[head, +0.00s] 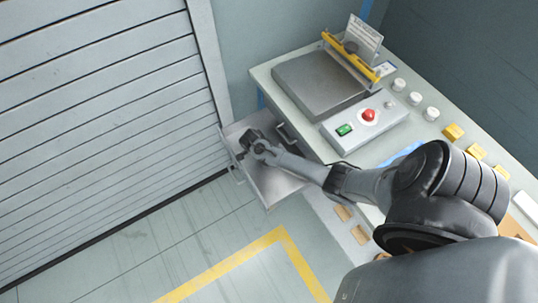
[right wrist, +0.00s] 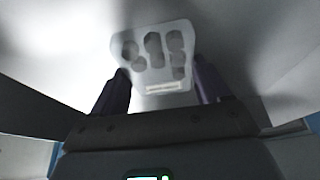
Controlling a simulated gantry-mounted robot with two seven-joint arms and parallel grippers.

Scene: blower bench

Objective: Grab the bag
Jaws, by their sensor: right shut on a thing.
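The bag (right wrist: 152,48) is a pale, see-through pouch with several dark rounded pieces in it and a white strip near its lower edge. In the right wrist view it lies between the two dark fingers of my right gripper (right wrist: 160,88), which is shut on it. In the head view my right gripper (head: 248,138) reaches down over the metal tray (head: 272,191) at the bench's left side. The bag cannot be made out there, hidden by the gripper. My left gripper is not in view.
The bench (head: 262,78) carries a dark plate (head: 318,85) with a yellow bar, a control box (head: 350,137) with red and green buttons, white knobs and yellow blocks. A slatted shutter (head: 100,110) stands left of the tray. The floor in front is clear.

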